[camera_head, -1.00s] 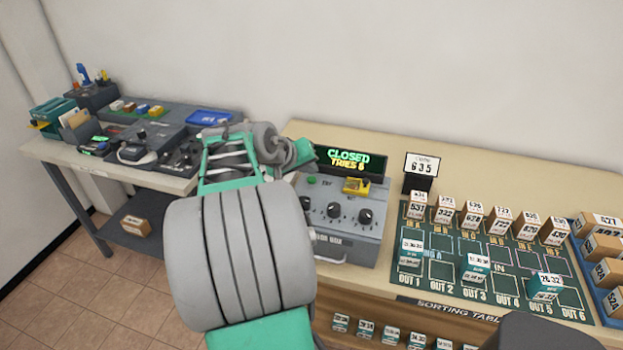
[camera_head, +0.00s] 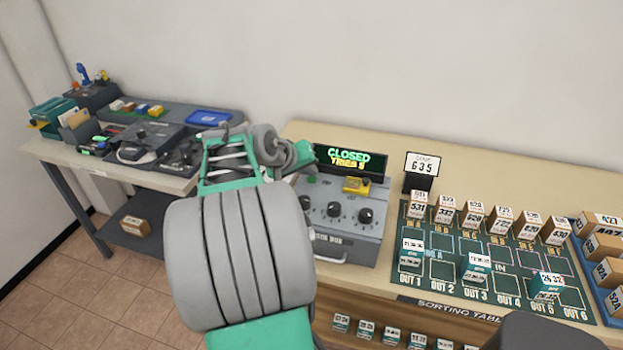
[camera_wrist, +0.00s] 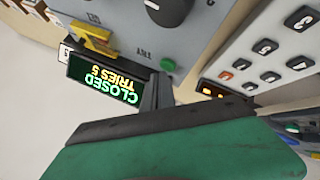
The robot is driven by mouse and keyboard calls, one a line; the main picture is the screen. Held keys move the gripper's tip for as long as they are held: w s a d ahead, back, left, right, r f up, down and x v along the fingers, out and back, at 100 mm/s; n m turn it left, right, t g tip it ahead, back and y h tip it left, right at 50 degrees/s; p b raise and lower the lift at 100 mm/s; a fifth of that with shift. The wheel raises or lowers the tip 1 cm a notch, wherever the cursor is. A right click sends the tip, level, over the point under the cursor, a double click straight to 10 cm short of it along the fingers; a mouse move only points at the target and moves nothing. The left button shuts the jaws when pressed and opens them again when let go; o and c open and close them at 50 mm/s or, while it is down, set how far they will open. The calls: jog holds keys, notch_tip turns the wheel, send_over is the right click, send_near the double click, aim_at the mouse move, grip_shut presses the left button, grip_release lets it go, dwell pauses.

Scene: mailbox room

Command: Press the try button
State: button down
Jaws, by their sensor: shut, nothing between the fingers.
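A grey box with a sloped panel stands on the table, and a round green button (camera_head: 312,180) sits on its upper left. The green button (camera_wrist: 168,64) also shows in the wrist view, with a label beside it that I cannot read fully. My gripper (camera_wrist: 156,92) is shut and empty, its tips close to the green button; I cannot tell whether they touch it. In the head view my arm covers the box's left side. The display (camera_head: 350,159) behind the panel reads CLOSED, TRIES 5.
A yellow part (camera_head: 356,185) and several black knobs (camera_head: 334,209) are on the same panel. A green sorting mat (camera_head: 440,270) with small boxes lies further right. A keypad (camera_wrist: 270,50) shows in the wrist view.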

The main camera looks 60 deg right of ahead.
aim_at(310, 180)
jog(key=shift+f+b, duration=0.35)
jog(key=shift+f, duration=0.1)
dwell(0.4)
dwell(0.3)
jog(key=shift+r+p, duration=0.7)
jog(key=shift+r, duration=0.15)
jog(key=shift+r+p, duration=1.8)
jog(key=shift+r, duration=0.7)
